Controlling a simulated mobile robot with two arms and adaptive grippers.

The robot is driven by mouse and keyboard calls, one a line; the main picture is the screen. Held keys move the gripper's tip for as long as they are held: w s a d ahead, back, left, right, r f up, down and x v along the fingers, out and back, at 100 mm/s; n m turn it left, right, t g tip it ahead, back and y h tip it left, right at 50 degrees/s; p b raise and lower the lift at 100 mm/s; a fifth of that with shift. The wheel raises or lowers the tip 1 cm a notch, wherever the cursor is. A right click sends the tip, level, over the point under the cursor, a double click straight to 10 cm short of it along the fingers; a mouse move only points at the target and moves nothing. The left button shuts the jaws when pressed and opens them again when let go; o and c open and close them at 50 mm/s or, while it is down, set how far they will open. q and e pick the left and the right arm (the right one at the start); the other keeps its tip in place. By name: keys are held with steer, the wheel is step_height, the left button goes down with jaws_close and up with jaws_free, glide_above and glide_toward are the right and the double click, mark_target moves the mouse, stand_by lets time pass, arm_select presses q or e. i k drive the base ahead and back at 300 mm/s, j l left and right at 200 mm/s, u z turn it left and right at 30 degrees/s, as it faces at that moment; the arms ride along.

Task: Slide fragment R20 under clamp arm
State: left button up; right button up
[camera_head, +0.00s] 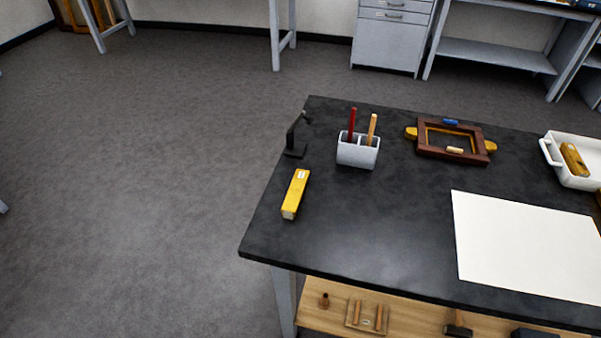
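A gilt yellow fragment (296,194) with a small white label lies on the dark table near its left edge; the label is too small to read. A black clamp (295,138) stands at the table's left edge, behind the fragment, with its arm reaching up and to the right. The fragment lies apart from the clamp, on the near side of it. Neither of my grippers shows in the head view.
A grey two-part holder (357,152) with a red and a tan handled tool stands right of the clamp. A brown frame (452,139), a white tray (572,160) with gilt pieces and a white sheet (525,245) lie further right. The dark tabletop (375,225) is clear in front of the holder.

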mark_target(291, 204)
steer(key=k+l+u, duration=0.1)
steer(key=l+u, duration=0.3)
steer(key=k+l+u, duration=0.2)
steer(key=u, duration=0.25)
steer(key=k+l+u, duration=0.2)
steer(key=u, duration=0.2)
